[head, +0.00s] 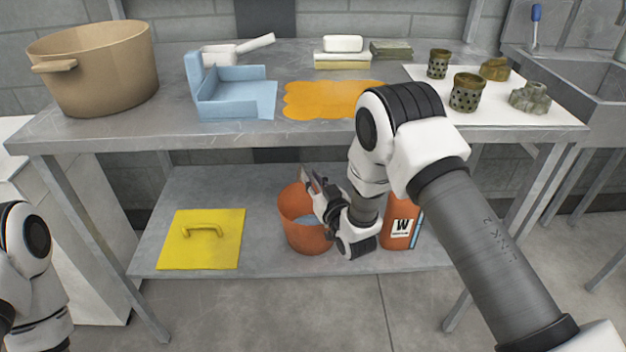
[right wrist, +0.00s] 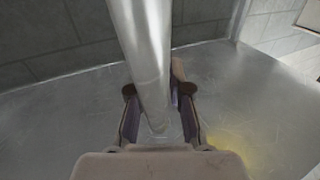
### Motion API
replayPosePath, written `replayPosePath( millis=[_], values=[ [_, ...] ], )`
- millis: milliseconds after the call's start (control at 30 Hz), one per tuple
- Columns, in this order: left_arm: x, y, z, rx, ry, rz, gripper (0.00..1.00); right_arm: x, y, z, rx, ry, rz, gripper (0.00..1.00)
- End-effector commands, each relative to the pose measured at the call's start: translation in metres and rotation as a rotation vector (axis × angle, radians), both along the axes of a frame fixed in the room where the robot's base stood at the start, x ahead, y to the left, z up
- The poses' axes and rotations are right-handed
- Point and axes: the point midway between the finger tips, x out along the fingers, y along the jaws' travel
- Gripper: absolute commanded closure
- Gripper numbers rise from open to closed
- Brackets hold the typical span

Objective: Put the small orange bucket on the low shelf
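The small orange bucket (head: 303,238) stands upright on the low shelf (head: 265,258) under the metal table, right of the yellow lid, with something pale blue inside it. My right gripper (head: 312,184) is at the bucket's rim on the right and back side, partly covering it in the head view. In the right wrist view its two fingers (right wrist: 158,92) stand apart with no bucket between them. A metal post shows between and beyond them. I cannot tell whether the gripper touches the bucket. My left gripper is out of view; only part of my left arm shows.
The yellow lid (head: 201,239) with a handle lies on the shelf's left. An orange bottle (head: 403,232) stands right of the bucket, partly behind my arm. The tabletop above holds a tan pot (head: 95,70), a blue dustpan (head: 235,95) and an orange cloth (head: 325,98).

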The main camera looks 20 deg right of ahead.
Motion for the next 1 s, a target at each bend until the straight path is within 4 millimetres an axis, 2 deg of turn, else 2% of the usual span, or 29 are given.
replayPosePath(
  millis=[267, 367, 467, 800, 1000],
  values=[
    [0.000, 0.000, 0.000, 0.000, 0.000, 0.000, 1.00, 0.000, 0.000, 0.000, 0.000, 0.000, 0.000, 0.66],
    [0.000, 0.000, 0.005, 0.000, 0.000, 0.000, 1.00, 0.000, 0.000, 0.006, 0.000, 0.000, 0.000, 0.66],
    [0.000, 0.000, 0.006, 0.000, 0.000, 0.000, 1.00, -0.014, -0.002, 0.003, 0.001, 0.004, 0.000, 0.66],
    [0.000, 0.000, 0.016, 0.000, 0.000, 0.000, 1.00, -0.097, -0.011, 0.003, 0.001, 0.006, -0.001, 0.66],
    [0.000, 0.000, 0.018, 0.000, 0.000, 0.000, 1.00, -0.119, -0.014, 0.003, 0.001, 0.001, 0.000, 0.66]
  ],
)
